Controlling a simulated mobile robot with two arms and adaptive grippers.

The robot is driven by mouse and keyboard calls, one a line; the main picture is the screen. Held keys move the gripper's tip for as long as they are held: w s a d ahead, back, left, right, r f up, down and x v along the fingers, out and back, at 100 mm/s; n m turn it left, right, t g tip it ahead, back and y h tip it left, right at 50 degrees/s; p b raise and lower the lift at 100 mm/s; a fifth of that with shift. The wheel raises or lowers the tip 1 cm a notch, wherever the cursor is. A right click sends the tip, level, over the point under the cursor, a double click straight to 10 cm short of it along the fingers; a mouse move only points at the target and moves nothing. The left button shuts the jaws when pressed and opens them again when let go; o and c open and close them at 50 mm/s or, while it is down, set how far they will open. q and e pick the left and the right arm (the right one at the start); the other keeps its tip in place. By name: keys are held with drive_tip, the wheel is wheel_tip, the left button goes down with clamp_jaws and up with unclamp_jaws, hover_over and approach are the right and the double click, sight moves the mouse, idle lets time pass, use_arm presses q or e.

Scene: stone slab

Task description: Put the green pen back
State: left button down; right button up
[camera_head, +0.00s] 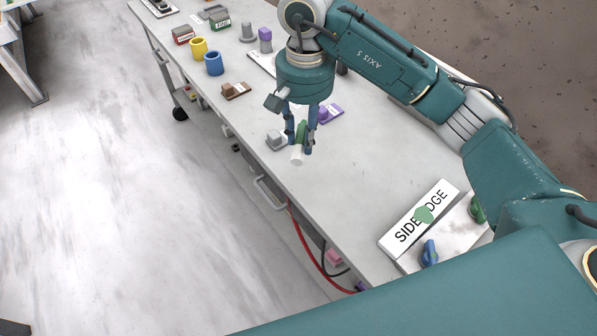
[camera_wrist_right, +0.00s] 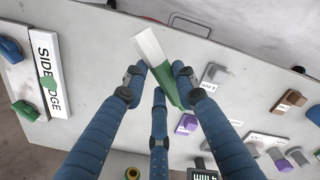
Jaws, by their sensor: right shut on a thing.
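The green pen (camera_head: 301,131) is held by my right gripper (camera_head: 302,146) above the grey bench, its white end (camera_head: 297,155) pointing down toward the front edge. In the right wrist view the pen (camera_wrist_right: 168,84) sits tilted between the blue fingers of the gripper (camera_wrist_right: 160,73), with the white end toward the top. The fingers are closed on its sides. My left gripper is not in view.
Near the gripper are a grey block on a plate (camera_head: 277,140), a purple labelled piece (camera_head: 331,113) and a brown block (camera_head: 235,90). Red (camera_head: 182,35) and green (camera_head: 219,20) labelled boxes stand farther back. A sign (camera_head: 416,222) with climbing-hold-like pieces lies front right.

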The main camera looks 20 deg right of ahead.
drive_tip(key=p, duration=0.2)
hover_over(302, 182)
wheel_tip(302, 182, down, 9)
drive_tip(key=shift+f, duration=0.1)
wheel_tip(302, 182, down, 5)
drive_tip(key=shift+r+p, duration=0.1)
drive_tip(key=shift+p, duration=0.6)
drive_tip(key=shift+f+b, duration=0.25)
drive_tip(key=shift+b, duration=0.05)
drive_tip(key=o, duration=1)
drive_tip(key=shift+r, duration=0.1)
drive_tip(key=shift+r, duration=0.1)
